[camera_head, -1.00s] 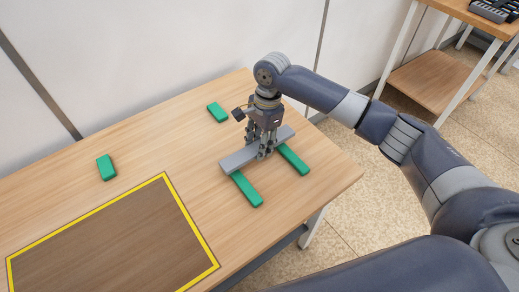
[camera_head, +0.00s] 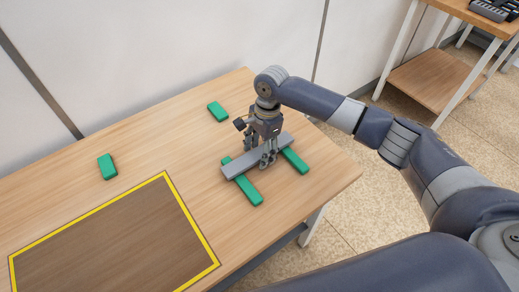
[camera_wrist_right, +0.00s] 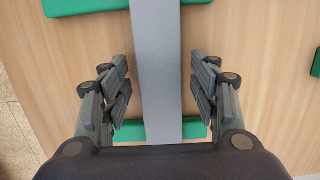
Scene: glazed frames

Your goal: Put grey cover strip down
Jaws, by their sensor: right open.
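The grey cover strip (camera_head: 242,165) lies across two long green bars, the left one (camera_head: 248,190) and the right one (camera_head: 296,161), on the wooden table. My right gripper (camera_head: 268,160) is over the strip. In the right wrist view the strip (camera_wrist_right: 157,60) runs between the two open fingers (camera_wrist_right: 160,82), with a visible gap on each side. Green bars show under it at the top (camera_wrist_right: 88,6) and bottom (camera_wrist_right: 130,131). My left gripper is not in view.
A yellow-bordered dark area (camera_head: 110,245) covers the table's front left. Small green blocks lie at the back (camera_head: 217,111) and at the left (camera_head: 107,167). A wall stands behind the table (camera_head: 170,140). Another table (camera_head: 445,75) stands at the far right.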

